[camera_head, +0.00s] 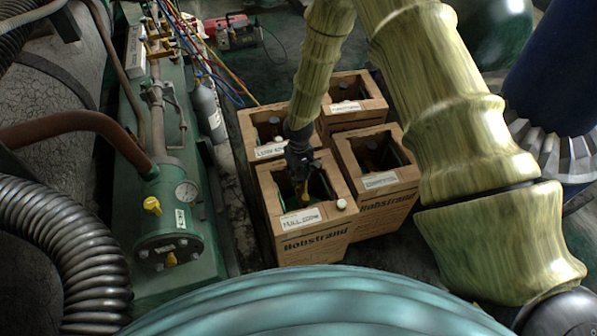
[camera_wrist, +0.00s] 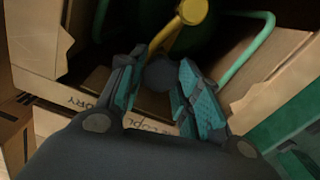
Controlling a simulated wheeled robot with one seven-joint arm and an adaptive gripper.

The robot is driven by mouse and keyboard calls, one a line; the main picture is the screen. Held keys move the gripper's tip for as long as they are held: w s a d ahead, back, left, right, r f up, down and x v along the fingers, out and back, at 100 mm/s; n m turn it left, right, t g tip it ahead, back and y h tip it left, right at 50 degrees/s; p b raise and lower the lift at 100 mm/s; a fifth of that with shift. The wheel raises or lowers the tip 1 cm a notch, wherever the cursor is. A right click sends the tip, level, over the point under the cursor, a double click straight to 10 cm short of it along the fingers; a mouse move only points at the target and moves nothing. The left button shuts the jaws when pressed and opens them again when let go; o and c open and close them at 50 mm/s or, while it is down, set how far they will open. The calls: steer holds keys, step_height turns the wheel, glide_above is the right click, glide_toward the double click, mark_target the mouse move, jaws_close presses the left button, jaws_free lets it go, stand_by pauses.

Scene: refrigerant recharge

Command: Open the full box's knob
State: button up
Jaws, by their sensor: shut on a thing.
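The full box (camera_head: 316,243) is the front-left cardboard box in the head view, with an open top and a white label that appears to begin with "FULL". My gripper (camera_head: 302,172) reaches down into its opening. In the wrist view my gripper (camera_wrist: 161,65) has its two teal-padded fingers closed around a dark grey round knob (camera_wrist: 160,75). A yellow fitting with a round end (camera_wrist: 193,12) lies just beyond the fingertips. A green curved handle (camera_wrist: 258,48) shows at the right. The knob's lower part is hidden by the fingers.
Several similar open boxes stand close behind and beside, such as the right one (camera_head: 378,180). A green machine (camera_head: 165,215) with a gauge and hoses stands to the left. A grey cylinder (camera_head: 208,112) stands between it and the boxes. A red device (camera_head: 232,32) is at the back.

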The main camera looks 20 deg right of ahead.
mark_target(299, 176)
steer(key=o, duration=1.1)
steer(key=shift+c, duration=0.2)
steer(key=shift+r, duration=0.1)
step_height(299, 176, up, 12)
stand_by(0.4)
